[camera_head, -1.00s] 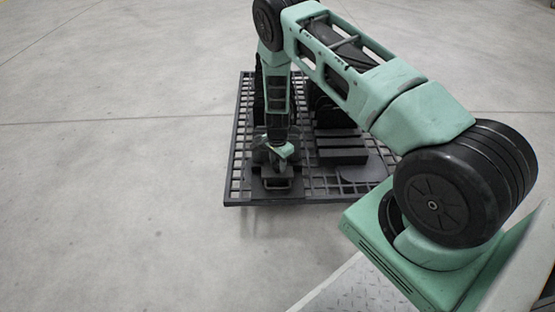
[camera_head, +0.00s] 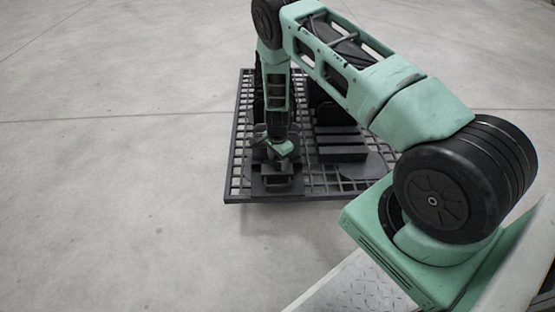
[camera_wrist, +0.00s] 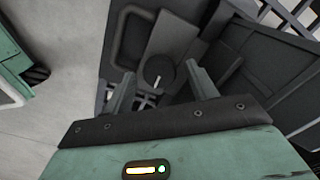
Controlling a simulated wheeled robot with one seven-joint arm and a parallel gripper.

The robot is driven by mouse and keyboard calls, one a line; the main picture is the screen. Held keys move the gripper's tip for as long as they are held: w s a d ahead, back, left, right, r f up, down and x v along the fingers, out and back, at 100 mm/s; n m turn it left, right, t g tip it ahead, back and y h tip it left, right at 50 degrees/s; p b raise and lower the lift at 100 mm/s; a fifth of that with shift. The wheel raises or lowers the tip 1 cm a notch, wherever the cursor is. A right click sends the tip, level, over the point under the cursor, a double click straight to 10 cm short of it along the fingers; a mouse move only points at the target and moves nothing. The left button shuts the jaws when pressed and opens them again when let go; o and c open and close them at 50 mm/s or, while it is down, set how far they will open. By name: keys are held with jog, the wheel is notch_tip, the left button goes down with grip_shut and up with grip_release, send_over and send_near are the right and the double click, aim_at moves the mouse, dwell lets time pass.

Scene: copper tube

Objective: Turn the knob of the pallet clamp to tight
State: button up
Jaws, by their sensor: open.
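The clamp's knob (camera_wrist: 157,71) is a dark round disc with a white line mark in the wrist view. It lies between the tips of my gripper's two fingers in that picture; I cannot tell whether they touch it. My gripper (camera_wrist: 160,77) is open, with one finger on each side of the knob. In the head view my gripper (camera_head: 279,158) points down over the near left part of the dark grid pallet (camera_head: 234,185). The knob is hidden there behind my gripper. A dark clamp plate (camera_wrist: 178,38) surrounds the knob.
Dark stepped blocks (camera_head: 342,154) stand on the pallet to the right of my gripper. A dark loop-shaped handle (camera_wrist: 124,45) is beside the knob in the wrist view. Bare concrete floor (camera_head: 110,190) lies open to the left and in front.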

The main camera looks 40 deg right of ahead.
aim_at(278, 162)
jog(key=shift+r, duration=0.1)
notch_tip(278, 162, up, 17)
jog(key=p, duration=0.6)
jog(key=shift+r, duration=0.15)
jog(key=shift+d, duration=0.1)
